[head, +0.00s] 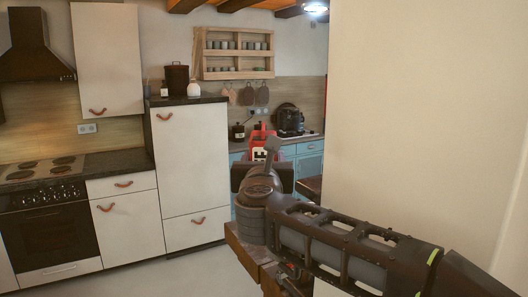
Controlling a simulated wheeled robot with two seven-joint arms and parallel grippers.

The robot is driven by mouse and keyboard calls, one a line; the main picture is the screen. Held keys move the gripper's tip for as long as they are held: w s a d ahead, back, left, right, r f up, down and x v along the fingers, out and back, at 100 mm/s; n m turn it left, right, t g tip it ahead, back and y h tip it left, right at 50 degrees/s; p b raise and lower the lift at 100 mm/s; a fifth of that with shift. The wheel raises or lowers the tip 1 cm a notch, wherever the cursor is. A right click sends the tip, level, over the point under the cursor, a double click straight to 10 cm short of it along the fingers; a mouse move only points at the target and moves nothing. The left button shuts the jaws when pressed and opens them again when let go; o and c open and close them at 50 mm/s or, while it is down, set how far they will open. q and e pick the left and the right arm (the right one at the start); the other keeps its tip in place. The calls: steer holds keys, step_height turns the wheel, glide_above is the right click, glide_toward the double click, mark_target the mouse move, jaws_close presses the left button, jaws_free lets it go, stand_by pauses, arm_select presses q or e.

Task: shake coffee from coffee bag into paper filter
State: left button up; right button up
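No coffee bag or paper filter can be made out for certain in the head view. A small red object with white patches (257,137) shows just beyond the end of my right arm, partly hidden by it; I cannot tell what it is or whether it is held. My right arm reaches in from the lower right, and its wrist end is near the middle of the picture. The fingers of my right gripper cannot be made out clearly. My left gripper is not in view.
A blue counter (308,146) at the back carries a dark round appliance (290,119). A pale wall (425,110) fills the right side, close to my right arm. A tall white cabinet (182,160) and an oven (48,235) stand left. The floor (190,275) in front is clear.

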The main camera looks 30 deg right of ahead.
steer(key=shift+w+d, duration=0.25)
steer(key=shift+w, duration=0.2)
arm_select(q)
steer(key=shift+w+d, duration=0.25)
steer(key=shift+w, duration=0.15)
arm_select(e)
steer(key=shift+s+r, duration=0.1)
steer(key=shift+a, duration=0.1)
steer(key=shift+s+m+b, duration=0.15)
steer(key=shift+m+b, duration=0.35)
steer(key=shift+b, duration=0.5)
steer(key=shift+r, duration=0.1)
steer(key=shift+d+m+h+b, duration=0.2)
steer(key=shift+m+h+b, duration=0.15)
steer(key=shift+b, duration=0.4)
steer(key=shift+s+m+t+b, duration=0.2)
steer(key=shift+m+t+b, duration=0.15)
steer(key=shift+b, duration=0.45)
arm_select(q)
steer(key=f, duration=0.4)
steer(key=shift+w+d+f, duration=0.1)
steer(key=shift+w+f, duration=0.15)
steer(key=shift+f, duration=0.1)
arm_select(e)
steer(key=shift+r, duration=0.2)
